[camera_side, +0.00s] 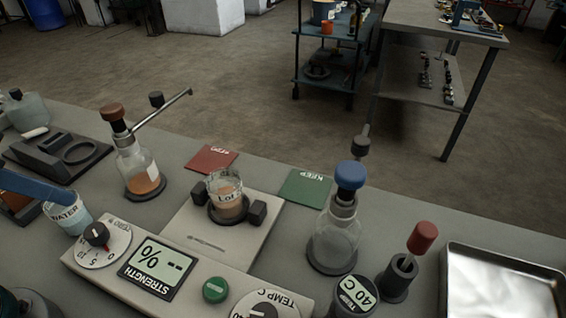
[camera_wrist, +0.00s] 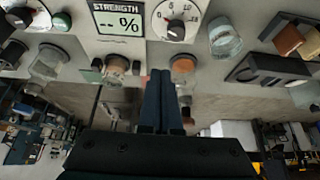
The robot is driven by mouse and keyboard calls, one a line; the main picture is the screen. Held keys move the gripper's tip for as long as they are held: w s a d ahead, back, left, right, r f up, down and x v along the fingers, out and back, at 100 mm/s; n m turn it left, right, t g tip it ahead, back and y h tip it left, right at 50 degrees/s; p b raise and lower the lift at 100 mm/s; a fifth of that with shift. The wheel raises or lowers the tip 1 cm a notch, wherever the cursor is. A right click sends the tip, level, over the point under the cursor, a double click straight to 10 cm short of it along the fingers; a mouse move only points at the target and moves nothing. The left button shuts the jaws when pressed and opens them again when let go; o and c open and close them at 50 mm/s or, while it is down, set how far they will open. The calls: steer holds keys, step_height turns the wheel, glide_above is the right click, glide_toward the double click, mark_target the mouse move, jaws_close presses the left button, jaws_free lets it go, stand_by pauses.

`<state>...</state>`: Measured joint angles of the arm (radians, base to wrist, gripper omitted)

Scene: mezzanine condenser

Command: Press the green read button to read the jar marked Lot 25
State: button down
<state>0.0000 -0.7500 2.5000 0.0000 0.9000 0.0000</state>
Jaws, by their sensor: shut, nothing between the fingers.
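The strength meter has a green button (camera_side: 215,290) on its front panel, to the right of its display (camera_side: 158,268), which reads "-- %". The button also shows in the wrist view (camera_wrist: 62,20), left of the display. A small jar (camera_side: 228,207) with orange-brown contents and a label starting "Lot" sits in the meter's round holder; its number is not readable. It also appears in the wrist view (camera_wrist: 117,65). My gripper (camera_wrist: 160,73) is shut and empty. In the side view its blue fingers (camera_side: 40,187) reach in from the left, over the water beaker, well away from the button.
An orange-filled flask (camera_side: 143,172) with a side rod stands behind the dial (camera_side: 100,240). A blue-capped flask (camera_side: 335,235), a red-handled tool (camera_side: 418,245) and a metal tray (camera_side: 500,285) are to the right. The water beaker (camera_side: 68,218) is at left. Red and green cards lie behind.

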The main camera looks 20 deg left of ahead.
steer(key=w+a+r+m+t+y, duration=0.2)
steer(key=w+a+r+m+t, duration=0.2)
steer(key=w+r+m+t, duration=0.3)
steer(key=w+d+r+m+t+h, duration=0.2)
steer(key=w+d+r+m+h, duration=0.3)
steer(key=m, duration=0.7)
steer(key=s+d+f+m+g+h, duration=0.1)
steer(key=d+f+m+g+h, duration=0.15)
steer(key=d+m, duration=0.4)
steer(key=s+d+f+m+g+h, duration=0.1)
steer(key=d+m+g+h, duration=0.1)
steer(key=d+m+h, duration=0.4)
steer(key=s+d+f+m+g+y, duration=0.2)
steer(key=s+d+f+m+g, duration=0.2)
steer(key=s+f+m+g, duration=0.4)
steer(key=m, duration=0.3)
steer(key=shift+d+f, duration=0.2)
steer(key=shift+f, duration=0.05)
